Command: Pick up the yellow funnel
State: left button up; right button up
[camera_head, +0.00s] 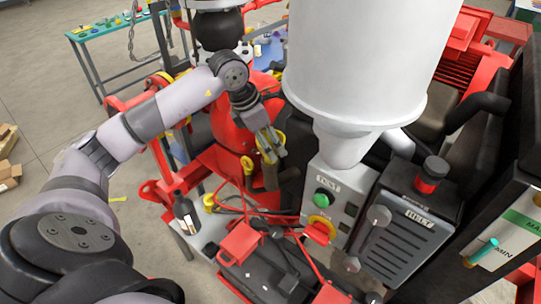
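My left gripper (268,146) hangs at the centre, fingers pointing down, in front of the red pump housing (226,128) and left of the white hopper. A yellow curved piece (264,150) shows at its fingertips. It may be the yellow funnel, but its shape is too small and too covered to be sure. I cannot tell whether the fingers are closed on it or only beside it. A yellow ring (248,165) shows just left of and below the fingertips, and another small yellow piece (209,201) lies lower left. My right gripper is not in view.
The large white hopper (365,60) stands close on the right. Below are a panel with a green button (322,200) and a grey box (408,225). A dark bottle (186,214) stands lower left. Red pipes and cables crowd the middle. Open floor (40,75) lies left.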

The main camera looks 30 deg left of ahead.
pick_arm(q)
jog(key=c, duration=0.7)
jog(key=shift+r, duration=0.1)
jog(key=shift+c, duration=0.2)
jog(key=shift+r+b, duration=0.3)
jog(key=shift+r, duration=0.2)
notch_tip(320, 180, up, 9)
jog(key=shift+f+b, duration=0.1)
jog(key=shift+b, duration=1)
